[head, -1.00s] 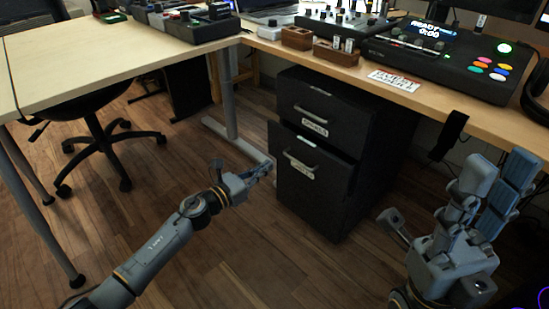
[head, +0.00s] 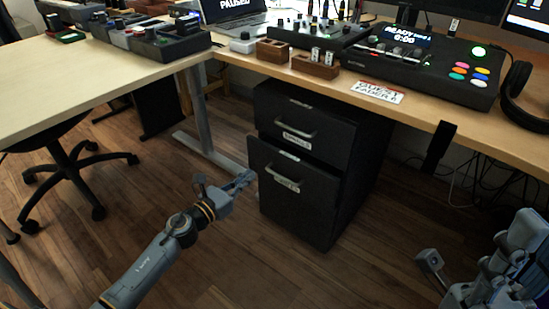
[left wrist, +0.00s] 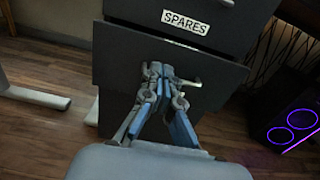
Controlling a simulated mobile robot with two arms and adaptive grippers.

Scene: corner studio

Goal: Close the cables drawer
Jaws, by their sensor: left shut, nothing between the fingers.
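The black cabinet (head: 352,190) stands under the desk. Its upper drawer (head: 297,112), labelled SPARES, looks shut. The lower drawer (head: 318,200) juts out a little past it; its label is too small to read surely. In the left wrist view the lower drawer front (left wrist: 118,75) fills the middle, its handle partly hidden by my fingers. My left gripper (head: 247,178) is shut and empty, at the left edge of the lower drawer front; its fingertips (left wrist: 160,70) point at that front. Contact is unclear. My right gripper (head: 505,262) is at the lower right, partly cut off, away from the cabinet.
The desk (head: 220,54) overhangs the cabinet, with a metal desk leg (head: 201,118) to its left. A black chair (head: 68,165) is at the left. A computer with purple light rings (left wrist: 290,125) stands at right in the left wrist view. The wooden floor before the cabinet is clear.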

